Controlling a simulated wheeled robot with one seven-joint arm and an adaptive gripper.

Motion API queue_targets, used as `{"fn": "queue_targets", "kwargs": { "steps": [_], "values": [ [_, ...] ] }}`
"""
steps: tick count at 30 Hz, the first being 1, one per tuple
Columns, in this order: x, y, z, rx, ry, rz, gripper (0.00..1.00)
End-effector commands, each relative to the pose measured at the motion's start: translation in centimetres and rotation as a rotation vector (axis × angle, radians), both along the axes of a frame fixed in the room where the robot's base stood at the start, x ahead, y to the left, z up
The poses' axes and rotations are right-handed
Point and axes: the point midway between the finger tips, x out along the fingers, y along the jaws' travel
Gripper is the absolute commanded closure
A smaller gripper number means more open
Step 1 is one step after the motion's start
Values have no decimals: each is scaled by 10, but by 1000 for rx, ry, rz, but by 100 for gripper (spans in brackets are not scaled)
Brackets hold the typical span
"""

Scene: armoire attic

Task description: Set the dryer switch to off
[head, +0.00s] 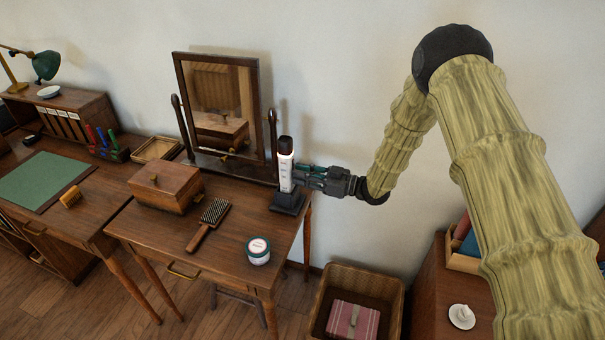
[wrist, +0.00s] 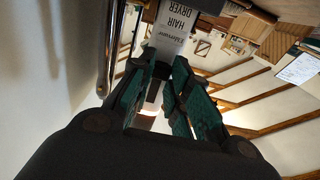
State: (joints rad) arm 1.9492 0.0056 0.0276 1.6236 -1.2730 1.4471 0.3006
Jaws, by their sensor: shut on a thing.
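The hair dryer (head: 286,170) is a white upright body with a black top, standing in a dark base (head: 287,203) at the right end of the dressing table. My gripper (head: 300,177) reaches it from the right, with its green-padded fingers at the dryer's side. In the wrist view, my gripper (wrist: 165,75) has its fingers closed in around the dryer's body. The grey label on the dryer (wrist: 175,35) reads "HAIR DRYER" there. I cannot make out the switch or its position in either view.
The dressing table (head: 150,238) holds a mirror (head: 220,100), a wooden box (head: 168,186), a brush (head: 209,222) and a jar (head: 258,250). A wicker bin (head: 330,275) stands on the floor to the right. The wall is close behind the dryer.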

Motion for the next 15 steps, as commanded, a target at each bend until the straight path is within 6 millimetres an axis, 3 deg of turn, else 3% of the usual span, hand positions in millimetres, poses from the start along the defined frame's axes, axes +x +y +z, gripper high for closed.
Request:
{"fn": "queue_targets", "kwargs": {
  "steps": [6,7,10,15],
  "values": [
    [-1,0,-2,-4,4,1,100],
    [-1,0,-2,-4,4,1,78],
    [-2,0,-3,-4,4,1,60],
    [-1,0,-2,-3,4,1,59]
  ]
}}
